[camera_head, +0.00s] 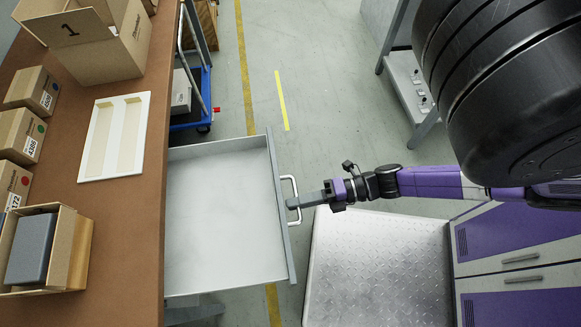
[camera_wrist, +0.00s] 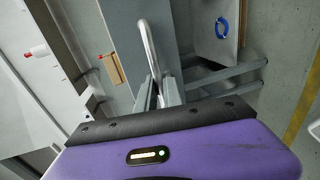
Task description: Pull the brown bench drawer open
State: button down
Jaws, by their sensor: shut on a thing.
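The bench drawer (camera_head: 222,215) stands well out from under the brown bench top (camera_head: 124,215) in the head view. It is a light grey, empty tray with a grey front panel. Its silver bar handle (camera_head: 293,192) sticks out to the right of the panel. My gripper (camera_head: 297,202) is at the handle, with its fingers shut on it. In the wrist view the handle (camera_wrist: 149,45) runs down between my two fingertips (camera_wrist: 160,88). The fingertips partly hide the lower part of the handle.
A white divided tray (camera_head: 114,137), several cardboard boxes (camera_head: 20,135) and an open box marked 1 (camera_head: 120,55) stand on the bench. A blue cart (camera_head: 193,90) is behind the drawer. A metal tread plate (camera_head: 375,265) and purple cabinets (camera_head: 515,240) lie to the right.

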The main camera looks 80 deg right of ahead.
jog(key=c, duration=1.8)
grip_release()
jog(key=shift+o, duration=0.2)
jog(key=v, duration=0.7)
jog(key=shift+s+b, duration=0.4)
jog(key=shift+d, duration=0.15)
